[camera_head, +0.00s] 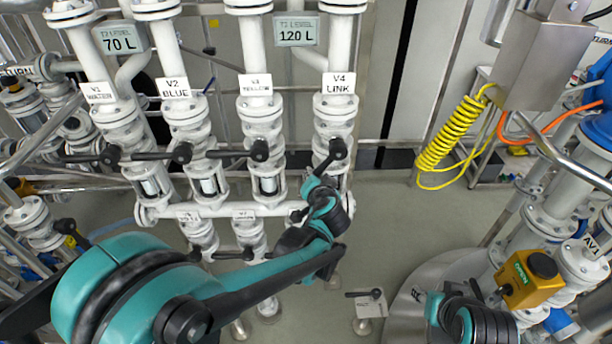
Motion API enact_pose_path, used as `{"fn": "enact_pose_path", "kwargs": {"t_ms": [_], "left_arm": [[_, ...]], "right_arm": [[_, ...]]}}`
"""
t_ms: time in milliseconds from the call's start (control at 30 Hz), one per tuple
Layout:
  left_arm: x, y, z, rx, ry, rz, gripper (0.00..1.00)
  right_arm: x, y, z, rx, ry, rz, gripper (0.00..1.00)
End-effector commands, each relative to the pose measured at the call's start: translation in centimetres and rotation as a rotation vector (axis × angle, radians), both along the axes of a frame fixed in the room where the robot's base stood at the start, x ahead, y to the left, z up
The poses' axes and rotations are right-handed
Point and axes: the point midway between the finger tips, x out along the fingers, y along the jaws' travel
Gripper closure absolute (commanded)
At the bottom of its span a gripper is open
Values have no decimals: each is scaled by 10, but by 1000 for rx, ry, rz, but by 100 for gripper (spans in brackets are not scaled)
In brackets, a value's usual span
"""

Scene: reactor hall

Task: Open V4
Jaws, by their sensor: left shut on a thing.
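V4 is the rightmost of the white vertical valve pipes, under the white label "V4 LINK" (339,83). Its black lever (337,149) has a round hub at the pipe, and the lever slants down and left from it. My left gripper (317,180) is at the lever's lower end and shut on it. The fingers are small and partly hidden by my own teal and black wrist, which also covers part of the pipe below. Part of my right arm's teal and black end shows at the bottom right; its fingers are not clear.
Levers of V1 (110,155), V2 (182,153) and V3 (260,150) lie roughly level to the left, close beside V4. A yellow coiled hose (450,135) hangs at right. The floor (400,220) right of V4 is clear.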

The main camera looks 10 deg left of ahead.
Motion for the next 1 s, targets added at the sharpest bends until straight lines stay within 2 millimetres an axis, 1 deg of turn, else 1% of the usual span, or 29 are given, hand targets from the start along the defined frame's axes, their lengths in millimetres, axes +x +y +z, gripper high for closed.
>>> {"fn": "enact_pose_path", "kwargs": {"t_ms": [33, 100, 300, 500, 700, 1000], "left_arm": [[0, -4, -7, -49, -10, 1, 100], [2, -10, -11, -113, -28, 2, 100], [7, -28, -18, -285, -77, 1, 100], [11, -43, -21, -429, -119, 1, 100], [14, -54, -22, -530, -147, 0, 100], [16, -61, -21, -596, -167, 0, 100]], "right_arm": [[0, 0, -6, 0, 0, 0, 60], [0, 0, -10, 0, 0, 0, 60], [0, 0, -21, 0, 0, 0, 60], [0, 0, -29, 0, 0, 0, 60], [0, 0, -34, 0, 0, 0, 60], [0, 0, -37, 0, 0, 0, 60]]}}
